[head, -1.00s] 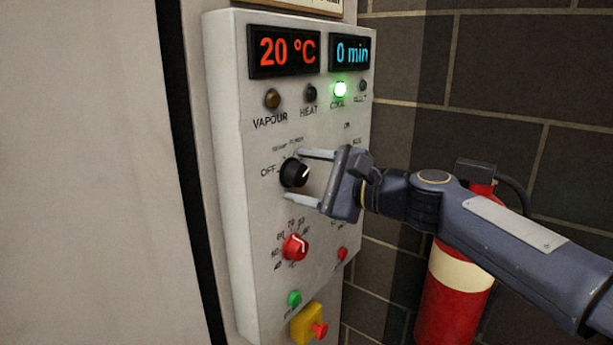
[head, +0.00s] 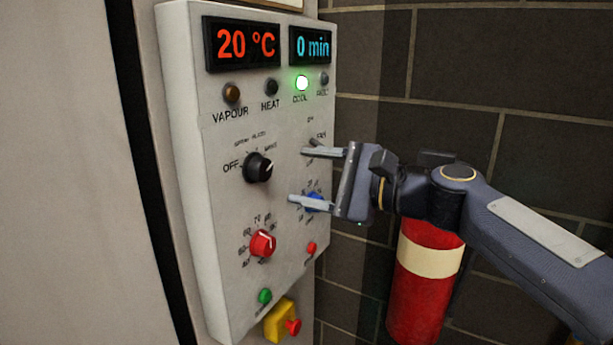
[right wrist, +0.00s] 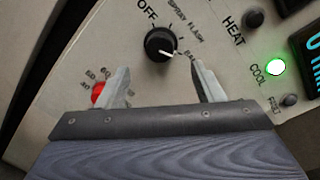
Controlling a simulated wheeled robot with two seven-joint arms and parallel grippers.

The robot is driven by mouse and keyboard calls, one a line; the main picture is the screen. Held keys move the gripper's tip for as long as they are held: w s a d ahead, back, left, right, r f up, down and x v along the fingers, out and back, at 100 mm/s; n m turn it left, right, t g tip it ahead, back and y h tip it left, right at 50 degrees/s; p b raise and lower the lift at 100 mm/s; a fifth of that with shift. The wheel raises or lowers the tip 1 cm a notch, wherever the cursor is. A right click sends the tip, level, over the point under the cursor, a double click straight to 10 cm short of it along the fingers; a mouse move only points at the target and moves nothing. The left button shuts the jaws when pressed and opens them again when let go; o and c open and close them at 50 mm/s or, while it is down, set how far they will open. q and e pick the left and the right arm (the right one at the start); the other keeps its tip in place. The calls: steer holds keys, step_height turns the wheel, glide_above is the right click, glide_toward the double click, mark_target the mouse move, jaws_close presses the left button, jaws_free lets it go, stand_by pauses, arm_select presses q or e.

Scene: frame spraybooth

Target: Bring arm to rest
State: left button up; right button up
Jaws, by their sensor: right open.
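My right gripper (head: 298,176) is open and empty in front of the right half of the grey control panel (head: 190,130). Its two fingers point at the panel, to the right of the black knob and apart from it. The black knob (head: 258,168) has OFF marked at its left, and its white pointer is turned to the upper right. In the right wrist view the same black knob (right wrist: 161,45) lies beyond the gap between the open fingertips (right wrist: 160,80). A blue knob (head: 315,203) is partly hidden behind the lower finger. My left gripper is not in view.
A red knob (head: 262,243), a green button (head: 265,296) and a yellow box with a red button (head: 281,320) sit lower down. The displays read 20 °C (head: 243,44) and 0 min (head: 312,46); the COOL lamp (head: 302,83) glows green. A fire extinguisher (head: 422,290) stands behind my right arm.

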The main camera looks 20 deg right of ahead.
steer(key=s+f+n+g+h+p, duration=0.1)
steer(key=s+f+n+g+h, duration=0.2)
steer(key=s+f+n, duration=0.4)
steer(key=s+f+n+g+h+p, duration=0.1)
steer(key=s+f+n+g+h, duration=0.3)
steer(key=s+f+n, duration=0.4)
steer(key=s+f, duration=0.3)
steer(key=f, duration=0.4)
steer(key=s+f, duration=0.4)
steer(key=f, duration=0.3)
steer(key=shift+s+d+n+g+h, duration=0.15)
steer(key=shift+d+n+g+h, duration=0.15)
steer(key=shift+d, duration=0.05)
steer(key=shift+c, duration=0.4)
